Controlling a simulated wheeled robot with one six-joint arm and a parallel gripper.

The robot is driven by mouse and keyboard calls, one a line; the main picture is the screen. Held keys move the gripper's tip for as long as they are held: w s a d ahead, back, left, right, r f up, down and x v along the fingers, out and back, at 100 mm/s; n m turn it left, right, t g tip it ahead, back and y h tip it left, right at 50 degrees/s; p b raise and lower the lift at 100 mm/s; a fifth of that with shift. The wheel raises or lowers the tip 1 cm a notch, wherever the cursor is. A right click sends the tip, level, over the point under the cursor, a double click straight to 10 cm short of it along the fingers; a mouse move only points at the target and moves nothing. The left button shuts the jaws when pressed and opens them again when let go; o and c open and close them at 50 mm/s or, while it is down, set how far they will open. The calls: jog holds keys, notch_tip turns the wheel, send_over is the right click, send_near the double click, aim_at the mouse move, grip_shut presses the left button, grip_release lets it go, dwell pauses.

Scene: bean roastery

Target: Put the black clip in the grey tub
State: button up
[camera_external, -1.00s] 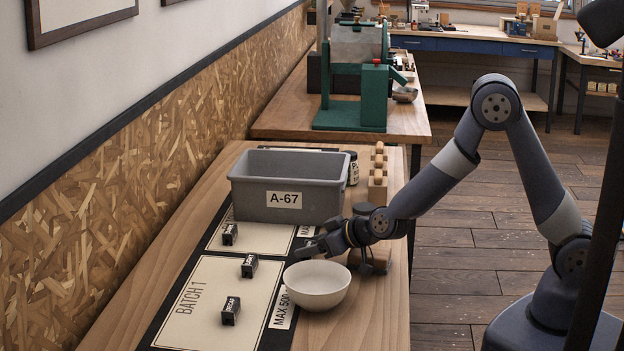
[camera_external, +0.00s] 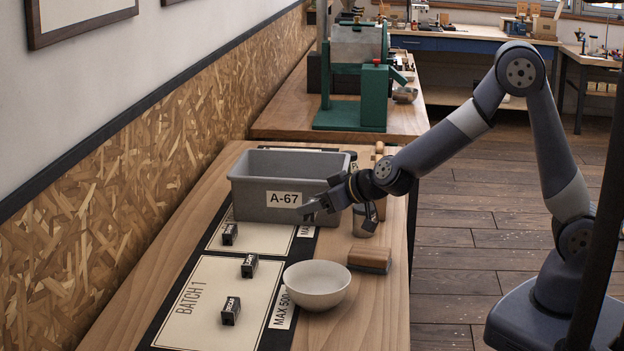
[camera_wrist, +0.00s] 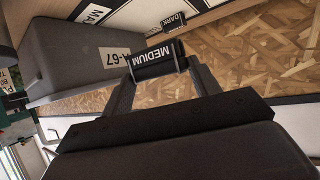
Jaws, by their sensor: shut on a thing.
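The grey tub (camera_external: 262,210), labelled A-67, stands on the long wooden table; it is also at the left of the wrist view (camera_wrist: 72,58). My gripper (camera_external: 312,210) is raised in front of the tub's near right corner, outside it. In the wrist view my gripper (camera_wrist: 160,68) is shut on a black clip (camera_wrist: 153,62) with a white MEDIUM label. Several other black clips lie on the table: one behind (camera_external: 230,233), one in the middle (camera_external: 249,266) and one nearest (camera_external: 231,311). The tub's inside floor is hidden.
A white bowl (camera_external: 317,286) sits at the mat's right edge. A wooden block (camera_external: 370,258) and a metal cup (camera_external: 365,220), partly hidden by my arm, stand right of it. A BATCH 1 mat (camera_external: 205,290) lies under the clips. A green machine (camera_external: 372,100) stands behind.

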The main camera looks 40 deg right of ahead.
jog(key=d+r+m+h+p, duration=0.2)
jog(key=d+r+p, duration=0.1)
jog(key=d, duration=0.7)
jog(key=d+r+m+h+p, duration=0.3)
jog(key=d+r+p, duration=0.1)
jog(key=d, duration=0.6)
jog(key=s+d+r+m+h+p, duration=0.1)
jog(key=d+r+m+h+p, duration=0.1)
jog(key=d, duration=0.8)
notch_tip(320, 180, up, 2)
jog(key=h+p, duration=0.1)
jog(key=p, duration=0.2)
jog(key=shift+d+m, duration=0.3)
